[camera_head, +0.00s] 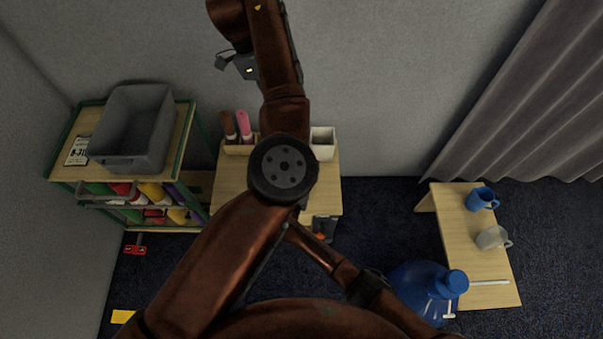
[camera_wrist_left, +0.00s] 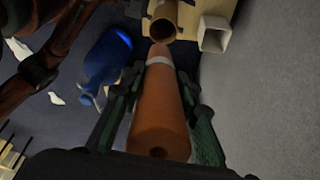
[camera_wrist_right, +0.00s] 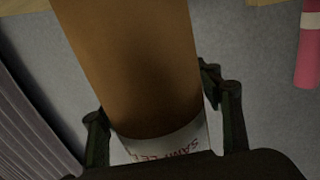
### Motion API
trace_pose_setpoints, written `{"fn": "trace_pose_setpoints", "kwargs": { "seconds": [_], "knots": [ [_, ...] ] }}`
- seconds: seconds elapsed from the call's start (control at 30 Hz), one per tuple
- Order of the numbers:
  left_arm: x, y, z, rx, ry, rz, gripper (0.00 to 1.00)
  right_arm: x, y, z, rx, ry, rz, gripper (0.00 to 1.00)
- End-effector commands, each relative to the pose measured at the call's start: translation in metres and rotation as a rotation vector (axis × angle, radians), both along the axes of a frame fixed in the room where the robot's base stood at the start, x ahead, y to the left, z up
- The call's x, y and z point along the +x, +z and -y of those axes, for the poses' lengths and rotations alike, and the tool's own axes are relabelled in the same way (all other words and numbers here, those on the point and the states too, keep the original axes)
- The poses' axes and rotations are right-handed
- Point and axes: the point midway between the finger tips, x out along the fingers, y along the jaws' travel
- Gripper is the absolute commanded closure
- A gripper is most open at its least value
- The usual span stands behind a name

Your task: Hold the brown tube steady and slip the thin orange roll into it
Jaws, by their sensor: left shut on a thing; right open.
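The thin orange roll (camera_wrist_left: 160,108) lies lengthwise between the fingers of my left gripper (camera_wrist_left: 165,110), which is shut on it. It has a pale band near its far end. The brown tube (camera_wrist_left: 163,24) shows its open round mouth just past the roll's far end; I cannot tell whether the two touch. In the right wrist view the brown tube (camera_wrist_right: 135,65) fills the middle, with a white lettered label at its lower end. My right gripper (camera_wrist_right: 165,125) is open, with one finger on each side of the tube. My arm hides much of the table in the head view.
A white square holder (camera_head: 322,143) stands on the wooden table (camera_head: 232,190), with brown and pink rolls (camera_head: 244,125) to its left. A shelf with a grey bin (camera_head: 132,125) is at left. A blue bottle (camera_head: 418,285) and a low bench with mugs (camera_head: 482,198) are at right.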

Motion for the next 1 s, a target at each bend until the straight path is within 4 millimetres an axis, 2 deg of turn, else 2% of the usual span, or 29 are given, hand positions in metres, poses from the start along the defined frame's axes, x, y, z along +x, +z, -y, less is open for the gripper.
{"fn": "trace_pose_setpoints", "kwargs": {
  "seconds": [0.13,0.4,1.0],
  "knots": [
    [0.0000,0.0002,0.0000,0.000,0.000,0.000,0.97,0.0064,0.0001,0.0020,-0.001,0.000,0.000,0.41],
    [0.0000,0.0002,-0.0001,0.000,0.000,0.000,0.97,0.0071,0.0001,0.0022,0.000,0.000,0.000,0.41],
    [0.0000,0.0003,-0.0001,0.000,0.000,0.000,0.97,0.0068,0.0002,0.0020,0.000,0.000,0.000,0.82]
  ]
}}
